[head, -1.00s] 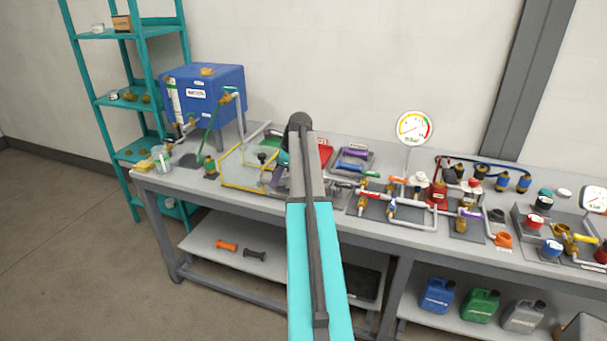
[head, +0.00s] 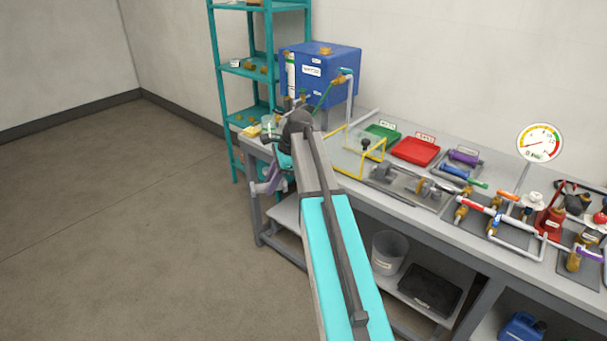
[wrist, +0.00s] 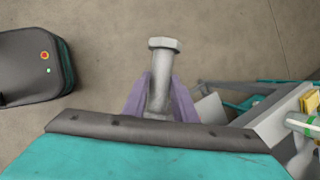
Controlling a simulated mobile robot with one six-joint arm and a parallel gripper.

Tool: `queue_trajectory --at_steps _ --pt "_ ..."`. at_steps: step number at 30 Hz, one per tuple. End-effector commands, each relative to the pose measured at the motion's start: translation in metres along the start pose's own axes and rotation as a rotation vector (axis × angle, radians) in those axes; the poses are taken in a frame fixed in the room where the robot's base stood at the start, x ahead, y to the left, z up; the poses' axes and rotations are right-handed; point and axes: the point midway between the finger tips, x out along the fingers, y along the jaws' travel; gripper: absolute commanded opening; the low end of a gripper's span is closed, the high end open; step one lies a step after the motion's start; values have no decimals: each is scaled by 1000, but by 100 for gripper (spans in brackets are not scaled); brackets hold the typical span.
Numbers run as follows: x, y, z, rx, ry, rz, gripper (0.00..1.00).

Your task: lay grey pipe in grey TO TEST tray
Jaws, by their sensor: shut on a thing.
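My gripper (head: 268,182) has purple fingers and hangs over the floor off the left front of the bench. In the wrist view my gripper (wrist: 160,98) is shut on a grey pipe (wrist: 161,70) with a flanged end, held between the fingers above the floor. In the head view the pipe is hard to make out. A grey tray (head: 443,172) lies on the bench beside a red tray, with a purple piece and a blue piece on it. Its label is too small to read, so I cannot confirm it is TO TEST.
The red tray (head: 416,151) and a green tray (head: 382,135) lie near the wall. A yellow-framed clear guard (head: 340,160), a blue tank (head: 318,75) and fittings crowd the bench. A teal rack (head: 217,90) stands at the left. The floor at left is clear.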

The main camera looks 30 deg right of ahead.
Motion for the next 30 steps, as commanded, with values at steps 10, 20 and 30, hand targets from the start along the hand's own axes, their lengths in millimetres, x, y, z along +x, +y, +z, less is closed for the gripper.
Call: queue_trajectory --at_steps 10,20,30 --pt "42 64 111 -339 -55 138 0" --pt "55 134 164 -733 -127 297 0" --pt "52 145 163 -837 -149 340 0"
